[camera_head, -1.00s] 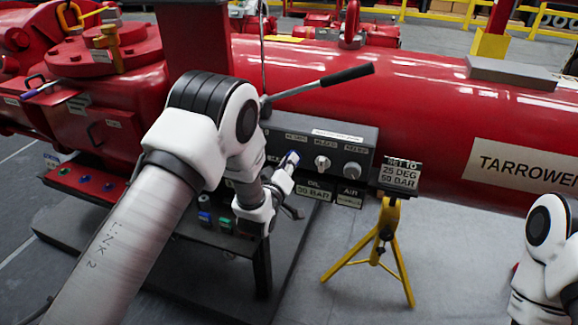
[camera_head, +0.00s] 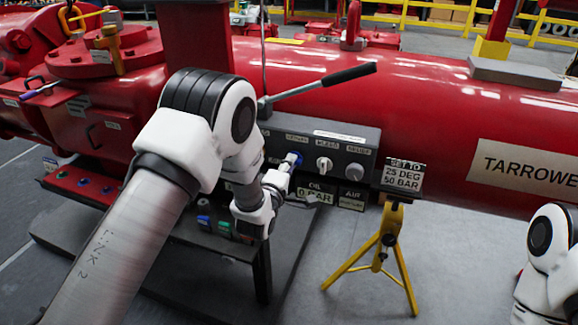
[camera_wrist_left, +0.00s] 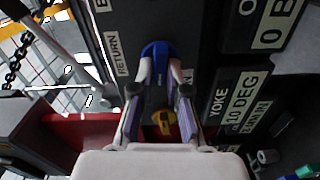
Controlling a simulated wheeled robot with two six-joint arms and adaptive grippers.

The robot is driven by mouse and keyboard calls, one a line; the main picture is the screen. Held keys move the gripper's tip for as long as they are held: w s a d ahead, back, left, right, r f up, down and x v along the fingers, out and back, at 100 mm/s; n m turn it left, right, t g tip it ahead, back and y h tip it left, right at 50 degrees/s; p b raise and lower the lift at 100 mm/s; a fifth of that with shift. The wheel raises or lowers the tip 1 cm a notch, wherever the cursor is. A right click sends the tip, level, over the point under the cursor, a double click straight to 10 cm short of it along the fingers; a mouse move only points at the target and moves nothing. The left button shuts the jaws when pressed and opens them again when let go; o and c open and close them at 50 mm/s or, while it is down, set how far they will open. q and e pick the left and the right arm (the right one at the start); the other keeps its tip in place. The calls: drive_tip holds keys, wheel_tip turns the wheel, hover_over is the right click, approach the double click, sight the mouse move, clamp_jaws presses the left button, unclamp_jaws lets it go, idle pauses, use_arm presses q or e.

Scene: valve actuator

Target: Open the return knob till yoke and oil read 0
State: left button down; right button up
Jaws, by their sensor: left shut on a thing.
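The blue return knob (camera_head: 292,158) is on the dark control panel (camera_head: 340,134), partly hidden by my left gripper (camera_head: 279,179). In the left wrist view, my left gripper's fingers (camera_wrist_left: 159,70) are shut on the blue knob (camera_wrist_left: 157,49), beside the RETURN label (camera_wrist_left: 118,52). The yoke display (camera_wrist_left: 242,101) reads 10 DEG. The oil display (camera_head: 315,193) reads 0 BAR; the left wrist view shows it (camera_wrist_left: 272,37) cut off at the edge. My arm hides the yoke display in the head view. My right arm shows at the right edge, with its gripper out of view.
A white knob (camera_head: 323,165) and a grey knob (camera_head: 355,171) sit right of the blue knob. A black-handled lever (camera_head: 345,76) rises above the panel. A yellow tripod (camera_head: 388,245) holds a sign (camera_head: 403,175) reading SET TO 25 DEG 50 BAR. Open floor lies around it.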

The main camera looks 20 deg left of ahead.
idle(0.3)
use_arm(q)
drive_tip(key=c, duration=1.2)
unclamp_jaws()
drive_tip(key=shift+w, duration=0.1)
drive_tip(key=shift+o, duration=0.2)
drive_tip(key=s, duration=1.2)
drive_tip(key=shift+a, duration=0.15)
